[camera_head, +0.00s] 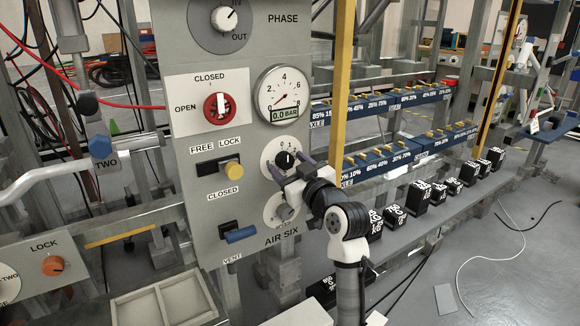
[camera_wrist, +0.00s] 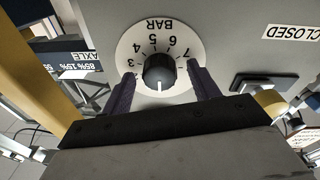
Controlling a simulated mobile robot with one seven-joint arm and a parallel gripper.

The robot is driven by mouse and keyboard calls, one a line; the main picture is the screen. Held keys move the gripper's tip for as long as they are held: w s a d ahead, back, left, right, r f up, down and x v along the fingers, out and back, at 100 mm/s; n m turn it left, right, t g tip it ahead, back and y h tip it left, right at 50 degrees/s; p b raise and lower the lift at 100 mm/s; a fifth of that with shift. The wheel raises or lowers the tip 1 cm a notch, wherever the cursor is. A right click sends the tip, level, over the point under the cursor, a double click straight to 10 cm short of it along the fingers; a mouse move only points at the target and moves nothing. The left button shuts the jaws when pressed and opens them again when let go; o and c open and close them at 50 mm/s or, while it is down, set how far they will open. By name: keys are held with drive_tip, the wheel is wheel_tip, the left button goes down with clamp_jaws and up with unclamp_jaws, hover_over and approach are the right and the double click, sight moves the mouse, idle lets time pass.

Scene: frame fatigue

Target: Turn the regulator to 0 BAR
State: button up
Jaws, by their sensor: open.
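The regulator is a black knob (camera_head: 285,160) on a round white dial, low on the grey panel. In the wrist view, the knob (camera_wrist: 158,72) sits upside down under the word BAR, with numbers from 3 to 7 readable. Its white pointer line points to the bottom of that picture, upward on the panel; the number there is hidden. My gripper (camera_wrist: 162,75) is open, with one finger on each side of the knob; contact is unclear. The pressure gauge (camera_head: 283,92) above reads 0.0 BAR.
A second round dial (camera_head: 281,210) is below the regulator, partly behind my gripper. A yellow-tipped lever (camera_head: 232,171), a blue vent handle (camera_head: 241,235) and a red valve knob (camera_head: 217,107) stand out from the panel on the left. A yellow post (camera_head: 342,80) rises at right.

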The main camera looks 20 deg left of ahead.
drive_tip(key=v, duration=1.3)
drive_tip(key=shift+s+d+b, duration=0.25)
drive_tip(key=shift+d+b, duration=0.05)
